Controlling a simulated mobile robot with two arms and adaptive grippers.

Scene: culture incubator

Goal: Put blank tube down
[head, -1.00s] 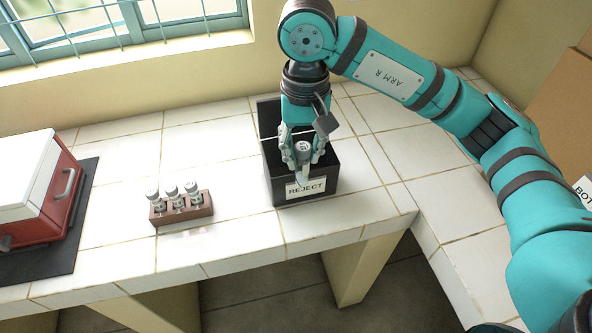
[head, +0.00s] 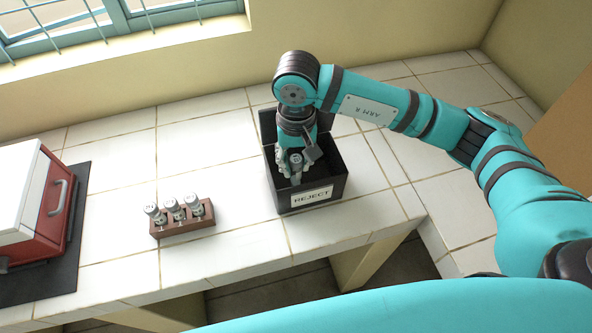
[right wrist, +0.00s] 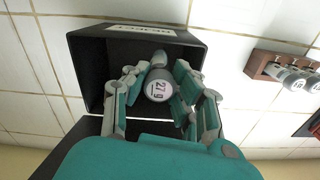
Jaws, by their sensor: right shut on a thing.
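My right gripper (head: 294,166) is shut on a tube with a grey printed cap (head: 296,160). In the right wrist view the cap (right wrist: 158,90) shows between the two fingers of the gripper (right wrist: 160,92), with the paler tube end beyond it. The tube is at the opening of the black box labelled REJECT (head: 334,187), behind its front wall. The box (right wrist: 88,62) also shows around the fingers in the right wrist view. I cannot tell whether the tube touches the box floor. My left gripper is not in view.
A brown rack (head: 186,226) with three capped tubes stands left of the box. A red and white incubator (head: 40,200) with a handle sits on a dark mat (head: 70,255) at far left. White tiled counter between them is clear. A window is at the back left.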

